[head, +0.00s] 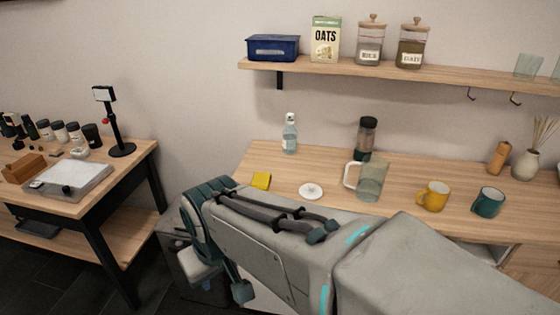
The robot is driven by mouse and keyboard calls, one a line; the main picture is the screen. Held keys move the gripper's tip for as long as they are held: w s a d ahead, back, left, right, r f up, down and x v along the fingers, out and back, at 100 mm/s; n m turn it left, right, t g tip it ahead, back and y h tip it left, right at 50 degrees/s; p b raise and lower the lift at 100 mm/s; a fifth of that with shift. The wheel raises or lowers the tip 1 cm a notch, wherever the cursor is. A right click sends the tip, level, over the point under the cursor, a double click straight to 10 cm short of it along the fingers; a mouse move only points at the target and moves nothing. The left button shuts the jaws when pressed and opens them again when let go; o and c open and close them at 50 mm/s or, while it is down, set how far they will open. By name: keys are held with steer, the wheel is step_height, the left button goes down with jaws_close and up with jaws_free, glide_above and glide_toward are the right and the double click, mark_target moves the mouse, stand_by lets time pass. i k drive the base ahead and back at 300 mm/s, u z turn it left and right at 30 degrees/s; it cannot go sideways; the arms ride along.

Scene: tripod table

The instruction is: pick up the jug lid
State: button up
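The jug lid (311,191) is a small white round disc with a little knob in its middle. It lies flat on the wooden counter, apart from the jug. The jug (371,182) is clear with a pale handle and stands upright and open to the right of the lid. My arm crosses the front of the counter, below the lid in the picture. The arm's far end is at the lower left, off the counter's left front corner, well away from the lid. My gripper's fingers cannot be made out clearly there, so their opening cannot be told.
A spray bottle (290,135) and a dark-topped grinder (366,138) stand behind. A yellow mug (433,196) and a teal mug (488,202) stand right. A shelf (400,72) hangs above; a side table (130,160) stands left.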

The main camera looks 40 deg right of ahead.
mark_target(310, 191)
steer(key=z, duration=0.95)
steer(key=i, duration=0.9)
steer(key=z, duration=0.7)
